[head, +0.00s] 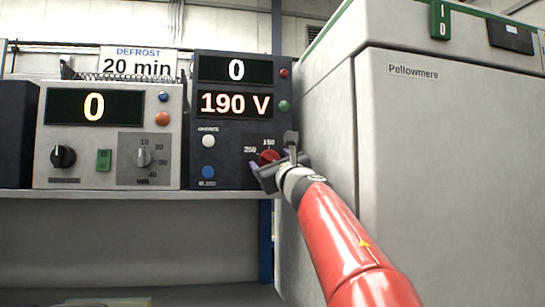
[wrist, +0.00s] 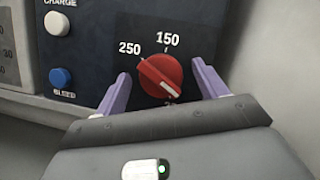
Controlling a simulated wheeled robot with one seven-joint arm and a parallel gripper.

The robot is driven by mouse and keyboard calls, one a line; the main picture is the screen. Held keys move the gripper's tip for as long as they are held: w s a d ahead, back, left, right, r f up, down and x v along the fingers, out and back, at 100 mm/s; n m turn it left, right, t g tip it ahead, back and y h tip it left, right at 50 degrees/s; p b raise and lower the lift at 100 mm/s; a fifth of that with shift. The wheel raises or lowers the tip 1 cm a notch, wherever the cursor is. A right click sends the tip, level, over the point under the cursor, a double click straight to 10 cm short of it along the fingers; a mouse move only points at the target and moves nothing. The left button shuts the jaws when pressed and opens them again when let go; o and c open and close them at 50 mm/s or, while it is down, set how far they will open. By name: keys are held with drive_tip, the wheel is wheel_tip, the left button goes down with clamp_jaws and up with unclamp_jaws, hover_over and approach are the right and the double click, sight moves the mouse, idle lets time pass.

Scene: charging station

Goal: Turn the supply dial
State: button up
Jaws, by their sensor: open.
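The supply dial is a red knob (head: 268,157) on the dark blue supply unit (head: 230,135). My gripper (wrist: 162,85) is open, with one purple finger on each side of the dial and gaps between. In the head view my gripper (head: 272,165) partly covers the dial. The unit's displays read 0 and 190 V.
The supply unit has a white button (head: 208,141) marked CHARGE and a blue button (head: 208,172) marked BLEED. A grey timer unit (head: 110,130) stands left on the shelf (head: 130,197). A large pale Pellowmere cabinet (head: 450,150) stands close on the right.

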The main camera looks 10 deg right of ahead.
drive_tip(key=shift+c, duration=0.2)
drive_tip(key=c, duration=0.9)
drive_tip(key=shift+a+m+h, duration=0.1)
drive_tip(key=shift+m+h, duration=0.2)
drive_tip(key=shift+m, duration=0.2)
drive_tip(key=shift+f+m+h+b, duration=0.1)
drive_tip(key=shift+m+h+b, duration=0.35)
drive_tip(key=shift+m, duration=0.45)
drive_tip(key=shift+m+h+b, duration=0.25)
drive_tip(key=shift+m+h, duration=0.55)
drive_tip(key=shift+m, duration=0.6)
drive_tip(key=shift+m+h+b, duration=0.25)
drive_tip(key=shift+m+h, duration=0.5)
drive_tip(key=shift+m, duration=0.95)
